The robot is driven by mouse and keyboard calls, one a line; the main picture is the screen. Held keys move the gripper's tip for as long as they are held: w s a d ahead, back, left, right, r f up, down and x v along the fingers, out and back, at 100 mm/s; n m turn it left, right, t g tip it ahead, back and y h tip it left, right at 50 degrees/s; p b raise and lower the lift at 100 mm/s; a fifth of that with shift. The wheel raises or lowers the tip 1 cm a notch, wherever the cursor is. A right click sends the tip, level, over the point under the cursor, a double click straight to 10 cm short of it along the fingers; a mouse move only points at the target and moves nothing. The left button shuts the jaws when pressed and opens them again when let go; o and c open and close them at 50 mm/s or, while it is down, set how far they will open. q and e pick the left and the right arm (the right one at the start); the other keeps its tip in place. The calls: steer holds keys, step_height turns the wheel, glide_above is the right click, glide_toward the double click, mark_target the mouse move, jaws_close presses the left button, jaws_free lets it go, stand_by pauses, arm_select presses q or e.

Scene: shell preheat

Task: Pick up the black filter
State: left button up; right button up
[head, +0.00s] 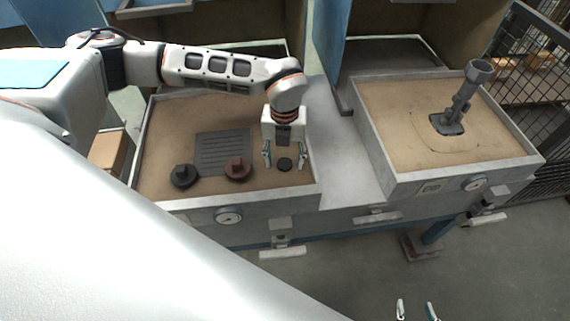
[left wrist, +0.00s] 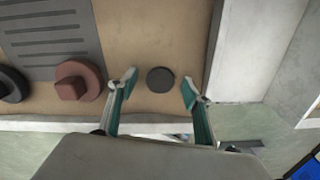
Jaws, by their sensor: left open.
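A small flat black disc, which looks like the black filter (head: 285,164), lies on the sandy surface near the front right corner of the left box. In the left wrist view the black filter (left wrist: 160,79) shows between the fingertips. My left gripper (head: 285,157) points down over it, open, with one finger to each side; no contact is visible. The left gripper also shows in the left wrist view (left wrist: 158,86). My right gripper (head: 416,310) shows only as two separated fingertips at the bottom edge, low over the floor area, with nothing between them.
A maroon knobbed disc (head: 238,168) and a black knobbed disc (head: 184,176) lie left of the filter, by a dark slotted plate (head: 222,150). The box rim (head: 250,198) runs close in front. A second sand box (head: 400,150) holds a grey pipe piece (head: 462,103).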

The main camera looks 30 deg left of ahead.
arm_select(q)
steer(key=shift+r, duration=0.1)
steer(key=c, duration=0.9)
steer(key=shift+r, duration=0.1)
